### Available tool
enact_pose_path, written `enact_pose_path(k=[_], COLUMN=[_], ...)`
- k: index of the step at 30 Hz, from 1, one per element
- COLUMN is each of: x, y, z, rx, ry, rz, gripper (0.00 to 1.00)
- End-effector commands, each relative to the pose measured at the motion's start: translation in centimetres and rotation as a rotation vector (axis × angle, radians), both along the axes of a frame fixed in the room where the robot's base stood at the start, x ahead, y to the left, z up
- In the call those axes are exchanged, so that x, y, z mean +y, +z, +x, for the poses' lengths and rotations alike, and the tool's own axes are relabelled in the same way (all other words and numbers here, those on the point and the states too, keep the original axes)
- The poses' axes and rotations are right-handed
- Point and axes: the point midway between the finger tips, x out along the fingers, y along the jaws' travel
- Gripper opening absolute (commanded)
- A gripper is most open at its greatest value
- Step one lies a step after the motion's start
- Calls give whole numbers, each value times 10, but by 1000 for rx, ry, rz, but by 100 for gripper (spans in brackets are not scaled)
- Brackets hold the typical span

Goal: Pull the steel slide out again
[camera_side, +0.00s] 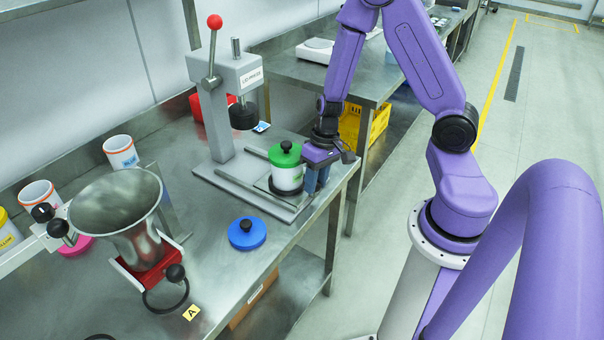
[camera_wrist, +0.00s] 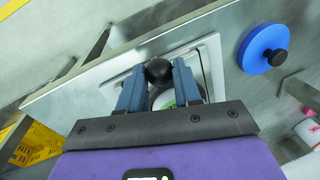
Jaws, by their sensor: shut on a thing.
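My gripper (camera_side: 317,186) points down at the right side of the press base (camera_side: 222,178), close beside a white drum (camera_side: 289,180) with a green lid (camera_side: 284,155). In the wrist view its two blue-grey fingers (camera_wrist: 159,86) are shut around a black ball knob (camera_wrist: 158,70). A pale round part with a green mark (camera_wrist: 166,98) shows between the fingers, closer to the palm. A thin plate (camera_side: 262,184) lies under the drum on the base. I cannot tell clearly which part is the steel slide. The fingers hide the knob in the side view.
A steel funnel (camera_side: 115,205) on a red block (camera_side: 150,273) stands at front left. The press (camera_side: 222,75) rises behind the drum. The bench's front edge is close to my gripper.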

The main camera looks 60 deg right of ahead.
Motion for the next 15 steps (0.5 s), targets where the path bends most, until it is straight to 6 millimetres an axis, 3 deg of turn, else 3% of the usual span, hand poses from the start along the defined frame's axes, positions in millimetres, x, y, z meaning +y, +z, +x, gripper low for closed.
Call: enact_pose_path(k=[12,13,15], x=[1,1,1], y=[0,0,0], z=[-10,-10,-10], rx=[8,8,8], ry=[5,5,5], rz=[3,3,3], gripper=[0,37,58])
